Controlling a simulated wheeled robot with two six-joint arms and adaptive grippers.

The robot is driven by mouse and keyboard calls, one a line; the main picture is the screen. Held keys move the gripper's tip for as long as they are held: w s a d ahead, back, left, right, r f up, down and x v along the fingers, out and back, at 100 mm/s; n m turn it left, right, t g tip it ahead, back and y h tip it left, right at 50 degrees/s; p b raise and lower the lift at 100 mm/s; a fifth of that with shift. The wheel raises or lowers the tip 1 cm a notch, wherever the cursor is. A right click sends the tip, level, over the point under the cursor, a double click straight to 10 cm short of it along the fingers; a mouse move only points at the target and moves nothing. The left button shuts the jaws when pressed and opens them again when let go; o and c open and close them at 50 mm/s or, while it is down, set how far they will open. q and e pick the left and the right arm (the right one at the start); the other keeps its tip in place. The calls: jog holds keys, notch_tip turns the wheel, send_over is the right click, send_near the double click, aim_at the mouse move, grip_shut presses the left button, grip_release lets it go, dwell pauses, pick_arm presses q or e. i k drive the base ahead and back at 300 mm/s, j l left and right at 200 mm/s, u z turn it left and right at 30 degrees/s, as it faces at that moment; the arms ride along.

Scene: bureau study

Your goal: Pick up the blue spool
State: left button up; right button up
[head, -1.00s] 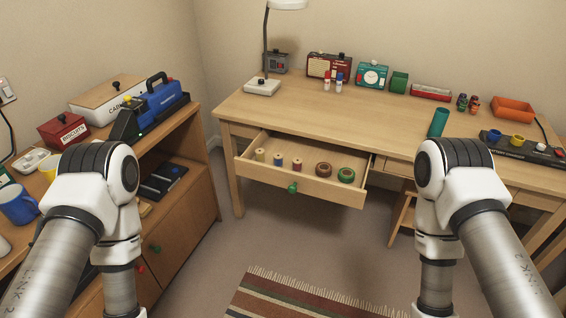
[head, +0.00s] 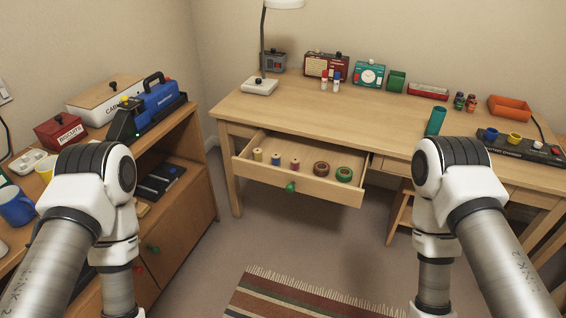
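The blue spool (head: 276,159) stands in the open desk drawer (head: 315,191), in a row of small items. A yellow spool (head: 257,155) is on its left and a red spool (head: 295,163) on its right. Farther right in the drawer are a brown ring-shaped roll (head: 321,169) and a green one (head: 344,174). Both my arms show at the lower left and lower right, but their grippers are outside the picture. Nothing visible touches the spool.
A cabinet (head: 188,205) with a blue machine (head: 158,106) stands left. Floor before the drawer is clear, with a striped rug (head: 310,296).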

aim_at(275, 157)
jog(key=i+l, duration=0.1)
jog(key=l, duration=0.25)
jog(key=i+l, duration=0.15)
jog(key=l, duration=0.2)
jog(key=i+l, duration=0.1)
jog(key=l, duration=0.2)
jog(key=i+l, duration=0.15)
jog(key=l, duration=0.2)
jog(key=i+l, duration=0.1)
jog(key=l, duration=0.25)
